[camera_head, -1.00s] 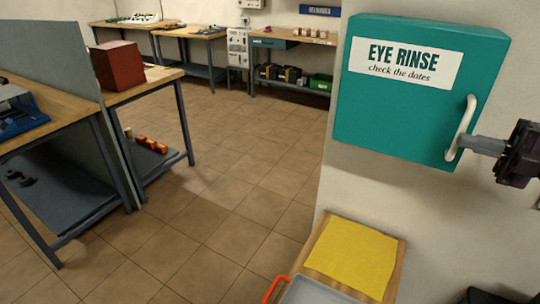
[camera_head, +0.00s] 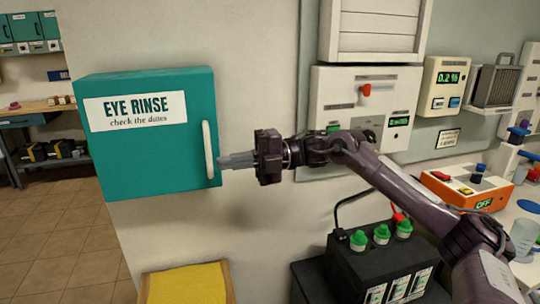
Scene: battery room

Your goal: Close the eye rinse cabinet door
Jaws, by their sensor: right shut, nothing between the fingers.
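The teal eye rinse cabinet (camera_head: 150,165) hangs on the white wall at left in the head view. Its door carries the "EYE RINSE check the dates" label (camera_head: 136,110) and a white vertical handle (camera_head: 208,149) near the right edge. The door looks flush with the cabinet body; I see no gap and no inside. My right gripper (camera_head: 222,162) is shut and empty, its fingertips just right of the handle. Whether they touch the handle or the door edge I cannot tell. My left gripper is not in view.
A black battery (camera_head: 375,260) with green caps stands under my right arm. A wall charger box (camera_head: 345,95) and an orange unit (camera_head: 467,188) are at right. Open floor lies at left.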

